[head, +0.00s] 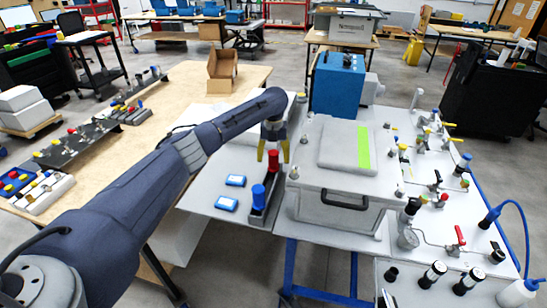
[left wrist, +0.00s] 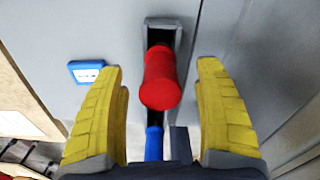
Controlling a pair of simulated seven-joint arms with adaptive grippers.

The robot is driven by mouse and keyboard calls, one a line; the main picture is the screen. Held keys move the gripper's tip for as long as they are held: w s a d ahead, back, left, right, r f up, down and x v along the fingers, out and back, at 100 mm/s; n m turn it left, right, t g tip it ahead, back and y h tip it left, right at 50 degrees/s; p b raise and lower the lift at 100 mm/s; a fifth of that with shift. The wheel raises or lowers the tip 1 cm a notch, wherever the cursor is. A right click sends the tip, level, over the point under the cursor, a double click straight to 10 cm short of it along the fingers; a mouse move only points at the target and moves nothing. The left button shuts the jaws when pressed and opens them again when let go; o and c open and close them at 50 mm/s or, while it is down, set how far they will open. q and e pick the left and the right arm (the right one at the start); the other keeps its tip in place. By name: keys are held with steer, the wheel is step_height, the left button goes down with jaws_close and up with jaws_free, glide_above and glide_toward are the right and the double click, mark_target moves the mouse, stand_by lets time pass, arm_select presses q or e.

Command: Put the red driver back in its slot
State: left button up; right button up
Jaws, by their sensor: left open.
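The red driver (head: 273,163) stands upright, handle up, at the far end of a narrow grey holder (head: 262,214) on the grey table panel. It also shows in the left wrist view (left wrist: 160,80), its lower end hidden by the handle, so I cannot tell how deep it sits. The blue driver (head: 258,196) stands in the near part of the same holder. My left gripper (head: 273,158) is open at the red handle, with one yellow finger on each side. In the left wrist view, gaps show between the handle and both fingers. My right gripper is not in view.
Two small blue-and-white boxes (head: 235,180) lie left of the holder. A large grey case (head: 336,200) with a black handle stands close on the right. A blue box (head: 337,85) stands behind. A wooden table with an open cardboard box (head: 222,72) is at the left.

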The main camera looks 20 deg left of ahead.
arm_select(q)
step_height(320, 180, up, 12)
stand_by(0.7)
stand_by(0.4)
